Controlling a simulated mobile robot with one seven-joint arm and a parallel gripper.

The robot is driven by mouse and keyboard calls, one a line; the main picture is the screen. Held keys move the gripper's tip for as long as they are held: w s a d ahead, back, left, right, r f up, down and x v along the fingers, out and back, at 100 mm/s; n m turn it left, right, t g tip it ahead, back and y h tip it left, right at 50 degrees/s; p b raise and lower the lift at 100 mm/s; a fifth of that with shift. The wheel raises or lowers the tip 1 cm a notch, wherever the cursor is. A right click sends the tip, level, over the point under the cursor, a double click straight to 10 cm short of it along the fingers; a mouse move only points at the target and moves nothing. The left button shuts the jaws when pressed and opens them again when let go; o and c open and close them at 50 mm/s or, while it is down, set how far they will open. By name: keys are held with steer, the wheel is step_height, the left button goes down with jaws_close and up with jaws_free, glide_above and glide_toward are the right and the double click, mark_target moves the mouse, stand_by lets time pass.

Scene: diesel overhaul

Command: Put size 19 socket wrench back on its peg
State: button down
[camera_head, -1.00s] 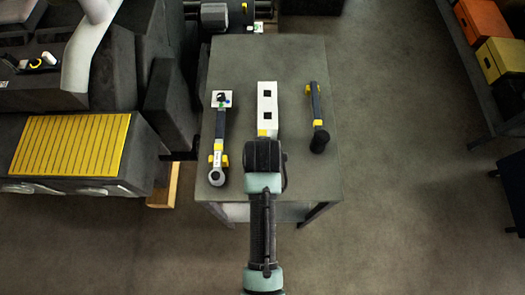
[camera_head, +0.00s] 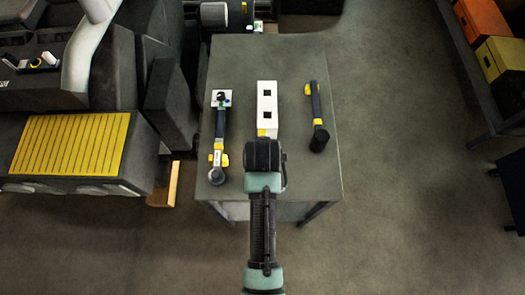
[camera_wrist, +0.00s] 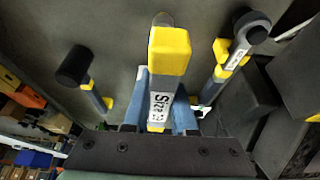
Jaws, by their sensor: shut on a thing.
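My gripper (camera_head: 264,152) is over the near edge of the grey table. In the wrist view, its pale blue fingers (camera_wrist: 162,88) are shut on a tool with a yellow block (camera_wrist: 170,52) and a white label reading "Size", its number unreadable (camera_wrist: 160,106). I take it for the size 19 socket wrench. A small yellow bit shows just ahead of my gripper in the head view; my arm hides the rest. A white block with two dark square openings (camera_head: 267,98) lies ahead on the table. No peg is clearly identifiable.
On the table (camera_head: 290,60), a tool with yellow parts and a label (camera_head: 220,130) lies left of the white block, and a dark-headed tool (camera_head: 317,110) lies right. Grey machinery and a yellow ribbed panel (camera_head: 70,145) stand left.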

steer(key=shift+f+b, duration=0.6)
steer(key=shift+f, duration=0.4)
steer(key=shift+c, duration=0.4)
jaws_free()
steer(key=shift+r, duration=0.1)
step_height(320, 180, up, 9)
steer(key=p, duration=0.9)
